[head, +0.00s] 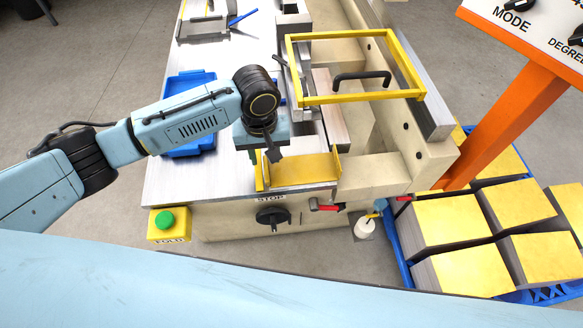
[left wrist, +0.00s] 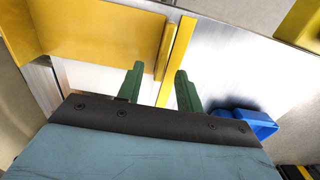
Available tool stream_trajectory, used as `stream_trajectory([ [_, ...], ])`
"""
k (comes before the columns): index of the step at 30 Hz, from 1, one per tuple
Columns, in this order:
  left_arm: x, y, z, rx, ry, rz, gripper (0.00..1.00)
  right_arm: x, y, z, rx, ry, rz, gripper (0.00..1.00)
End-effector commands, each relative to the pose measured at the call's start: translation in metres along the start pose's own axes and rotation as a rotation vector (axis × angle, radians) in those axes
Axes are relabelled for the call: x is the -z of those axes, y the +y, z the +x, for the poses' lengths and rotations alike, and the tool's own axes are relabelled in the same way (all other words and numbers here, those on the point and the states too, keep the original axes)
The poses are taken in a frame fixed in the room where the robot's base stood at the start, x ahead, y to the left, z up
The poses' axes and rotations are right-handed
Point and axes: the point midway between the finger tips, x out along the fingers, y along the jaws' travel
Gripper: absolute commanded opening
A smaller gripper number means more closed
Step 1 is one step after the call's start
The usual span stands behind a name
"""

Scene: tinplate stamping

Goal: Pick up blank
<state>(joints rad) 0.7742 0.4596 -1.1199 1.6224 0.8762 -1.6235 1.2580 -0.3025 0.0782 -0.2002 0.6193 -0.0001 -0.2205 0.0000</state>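A yellow sheet-metal blank (head: 300,169) lies at the near end of the folding machine, with an upright edge at its left and right ends. My left gripper (head: 261,158) is above its left end, pointing down. In the left wrist view, the two green fingers (left wrist: 159,68) are apart. The blank (left wrist: 95,35) shows beyond them, and a narrow yellow edge passes between the fingers, close to the right one. I cannot tell whether either finger touches it. Stacks of flat yellow-topped blanks (head: 452,220) stand on the right. My right gripper is not in view.
A yellow guard frame (head: 298,68) stands raised over the machine (head: 410,130). A blue tray (head: 202,146) lies on the worktable behind my left arm. A green button (head: 165,220) sits at the front left corner. An orange control post (head: 510,120) rises at right. Blue pallet (head: 409,262) edges the stacks.

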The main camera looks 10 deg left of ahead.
Motion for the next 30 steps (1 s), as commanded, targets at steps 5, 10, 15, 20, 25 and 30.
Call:
stream_trajectory([
  [5,-0.0003,-0.0003,0.0156,-0.001,0.001,0.000,0.36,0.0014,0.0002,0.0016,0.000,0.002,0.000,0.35],
  [10,-0.0003,-0.0004,0.0161,-0.001,0.001,0.000,0.36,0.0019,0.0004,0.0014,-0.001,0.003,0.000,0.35],
  [15,-0.0003,-0.0005,0.0159,-0.001,0.001,0.000,0.21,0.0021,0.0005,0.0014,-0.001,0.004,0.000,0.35],
  [20,-0.0002,-0.0005,0.0158,-0.001,0.001,0.000,0.00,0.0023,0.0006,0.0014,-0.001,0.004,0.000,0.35],
  [25,-0.0002,-0.0005,0.0157,-0.001,0.001,0.000,0.00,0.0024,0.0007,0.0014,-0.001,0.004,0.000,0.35],
  [30,0.0000,-0.0004,0.0133,-0.001,0.002,0.000,0.00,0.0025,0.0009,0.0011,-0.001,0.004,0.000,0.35],
])
